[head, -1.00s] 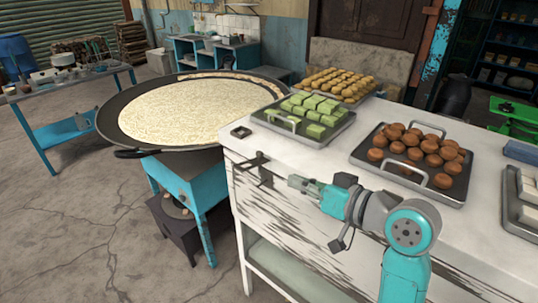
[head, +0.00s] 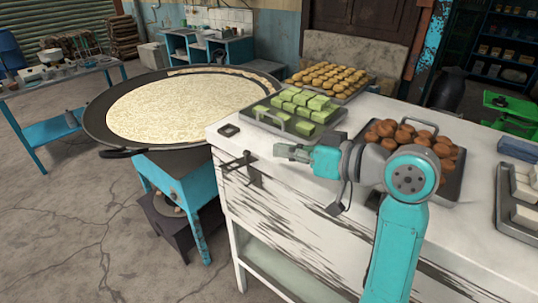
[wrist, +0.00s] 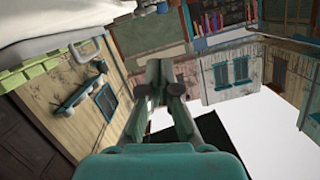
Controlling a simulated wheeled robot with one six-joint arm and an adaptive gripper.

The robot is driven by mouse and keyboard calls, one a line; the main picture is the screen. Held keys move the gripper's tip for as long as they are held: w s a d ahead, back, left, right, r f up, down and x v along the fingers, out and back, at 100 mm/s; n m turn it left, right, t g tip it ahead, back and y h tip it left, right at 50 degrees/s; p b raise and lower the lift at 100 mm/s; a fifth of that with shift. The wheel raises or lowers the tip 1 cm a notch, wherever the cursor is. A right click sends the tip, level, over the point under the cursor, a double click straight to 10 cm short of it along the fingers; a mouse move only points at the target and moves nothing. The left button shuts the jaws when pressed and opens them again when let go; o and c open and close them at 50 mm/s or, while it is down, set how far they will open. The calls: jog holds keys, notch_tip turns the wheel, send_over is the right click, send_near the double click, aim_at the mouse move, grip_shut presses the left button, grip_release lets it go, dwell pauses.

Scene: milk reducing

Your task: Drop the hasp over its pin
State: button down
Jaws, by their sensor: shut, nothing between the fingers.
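The dark metal hasp (head: 238,162) is at the front left top edge of the white counter, with a dark fitting (head: 255,177) just below and to its right. The hasp looks roughly level and sticks out to the left. Its pin is too small to tell apart from the fittings. My gripper (head: 279,151) is to the right of the hasp, a little higher in the picture and apart from it. Its fingers point left and are shut and empty. In the wrist view the closed fingers (wrist: 166,84) show, with no hasp in sight.
The white counter (head: 300,205) carries a tray of green sweets (head: 262,112), a tray of brown balls (head: 450,185) and a tray of yellow sweets (head: 365,88). A wide pan (head: 95,130) on a blue stand is left of the counter. A small dark square (head: 229,130) lies near the corner.

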send_over(249, 161)
jog(key=s, duration=0.3)
notch_tip(249, 161, down, 2)
jog(key=shift+s+d+f, duration=0.1)
jog(key=shift+s+f, duration=0.05)
jog(key=shift+f, duration=0.85)
jog(key=shift+s+d+f, duration=0.1)
jog(key=shift+f, duration=0.9)
jog(key=shift+s+a+f+n+t, duration=0.15)
jog(key=shift+f+n+t, duration=0.15)
jog(key=shift+n, duration=0.1)
notch_tip(249, 161, down, 6)
jog(key=n+t+h, duration=0.1)
jog(key=n, duration=0.3)
jog(key=n+t, duration=0.1)
jog(key=n, duration=0.2)
jog(key=shift+s+r+n+t+h, duration=0.1)
jog(key=shift+r+n+t+h, duration=0.1)
jog(key=shift+n+t+h, duration=0.15)
jog(key=shift+f, duration=0.1)
jog(key=shift+a, duration=0.1)
